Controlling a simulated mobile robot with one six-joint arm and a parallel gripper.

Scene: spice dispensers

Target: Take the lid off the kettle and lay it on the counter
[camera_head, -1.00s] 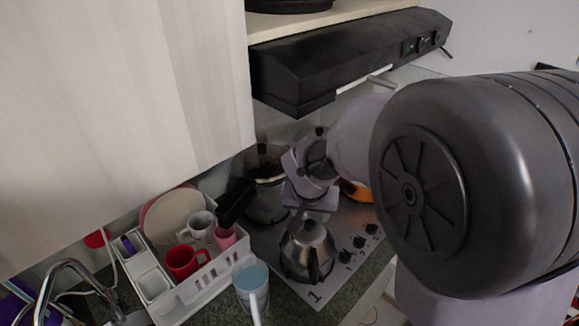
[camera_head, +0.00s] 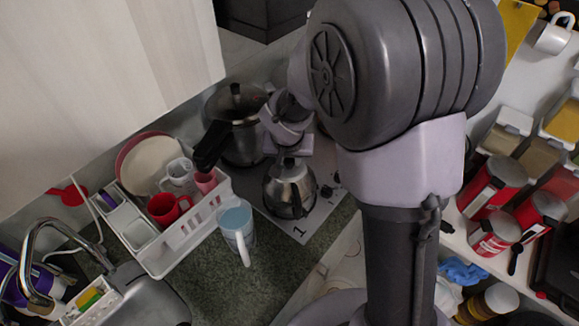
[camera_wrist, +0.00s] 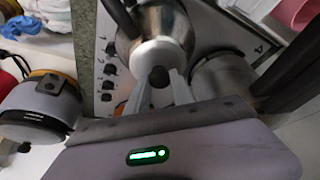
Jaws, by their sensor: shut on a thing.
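The kettle (camera_head: 289,192) is a shiny metal pot with a dark handle on the near side of the stove in the head view. Its body also shows at the top of the wrist view (camera_wrist: 168,20). The round, pale lid (camera_wrist: 157,52) is in front of the kettle body in the wrist view, with a black knob at its centre. My gripper (camera_wrist: 159,78) is shut on this knob. In the head view my gripper (camera_head: 288,160) is right above the kettle's top and hides the lid. I cannot tell whether the lid is seated or slightly raised.
A large pressure cooker (camera_head: 240,140) stands behind the kettle, its black handle pointing left. A white dish rack (camera_head: 170,262) with cups and a blue mug (camera_head: 236,222) are left. The dark counter (camera_head: 235,285) in front is mostly clear. Red cans (camera_head: 494,185) stand right.

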